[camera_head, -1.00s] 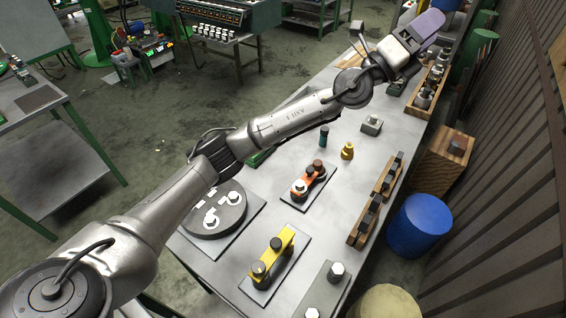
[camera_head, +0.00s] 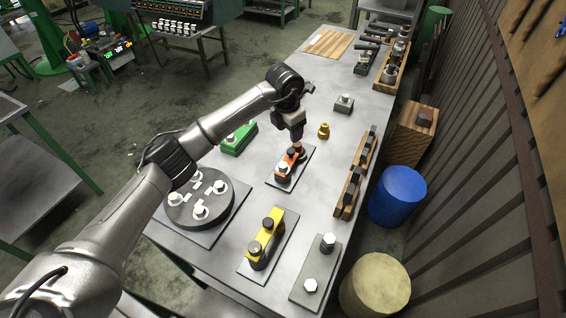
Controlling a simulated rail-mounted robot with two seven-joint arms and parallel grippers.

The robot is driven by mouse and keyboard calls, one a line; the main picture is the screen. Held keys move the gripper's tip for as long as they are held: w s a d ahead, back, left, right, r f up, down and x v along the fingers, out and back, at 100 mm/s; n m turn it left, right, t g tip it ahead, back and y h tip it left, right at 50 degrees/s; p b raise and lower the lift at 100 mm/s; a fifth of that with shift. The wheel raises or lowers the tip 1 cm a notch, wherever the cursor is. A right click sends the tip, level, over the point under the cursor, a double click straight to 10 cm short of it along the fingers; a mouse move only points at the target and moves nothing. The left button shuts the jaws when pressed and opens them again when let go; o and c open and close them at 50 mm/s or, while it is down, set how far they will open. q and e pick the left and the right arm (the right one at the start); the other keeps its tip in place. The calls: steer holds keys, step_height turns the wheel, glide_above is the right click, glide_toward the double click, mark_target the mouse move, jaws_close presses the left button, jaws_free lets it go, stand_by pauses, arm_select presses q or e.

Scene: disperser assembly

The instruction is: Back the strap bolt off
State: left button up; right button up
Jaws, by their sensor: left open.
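An orange strap-like part (camera_head: 284,167) with bolt heads sits on a grey plate (camera_head: 305,163) in the middle of the bench. My left gripper (camera_head: 298,142) points down right above its far end, where a brownish bolt head (camera_head: 298,149) shows. The fingers are small and dark here, and I cannot tell whether they touch the bolt. A yellow strap (camera_head: 266,232) with two dark bolt heads sits on another plate nearer the front. My right gripper is out of view.
A round dark fixture (camera_head: 185,212) with white pieces stands at left, beside a green block (camera_head: 240,139). A brass piece (camera_head: 324,131), a grey block (camera_head: 344,103) and a wooden rack (camera_head: 349,191) lie right of the gripper. A grey plate (camera_head: 307,282) with two bolts is in front.

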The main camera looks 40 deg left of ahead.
mark_target(284, 164)
arm_select(q)
steer(key=shift+g, duration=0.6)
steer(key=f, duration=0.4)
steer(key=s+f+b, duration=0.1)
steer(key=f, duration=0.9)
steer(key=shift+s+a, duration=0.2)
steer(key=shift+s, duration=0.15)
steer(key=c, duration=0.9)
